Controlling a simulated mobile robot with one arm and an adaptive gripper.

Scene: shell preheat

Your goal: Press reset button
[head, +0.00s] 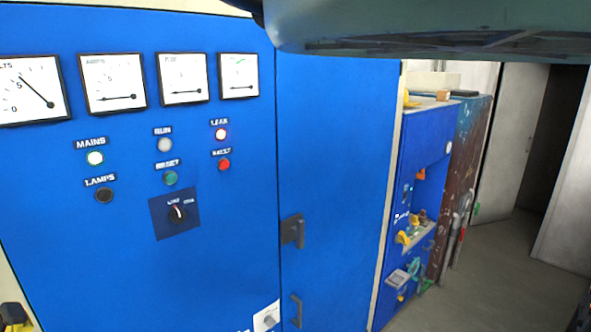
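A blue control cabinet (90,240) fills the left half of the head view. A green round button (170,178) sits on its front, under a small label that seems to read RESET. A red round button (224,165) is to its right, under a blurred label. Above them are a grey lamp (165,144) and a red-rimmed, glowing lamp (220,134) whose label seems to read LEAK. At left, the MAINS lamp (95,158) glows whitish green, above the dark LAMPS button (104,195). My gripper is not in view.
A rotary switch (177,213) sits below the buttons, and several dial gauges (112,83) are above. The cabinet door has a dark handle (292,231). A blue machine (422,150) stands at right. Grey floor (490,270) is open at lower right.

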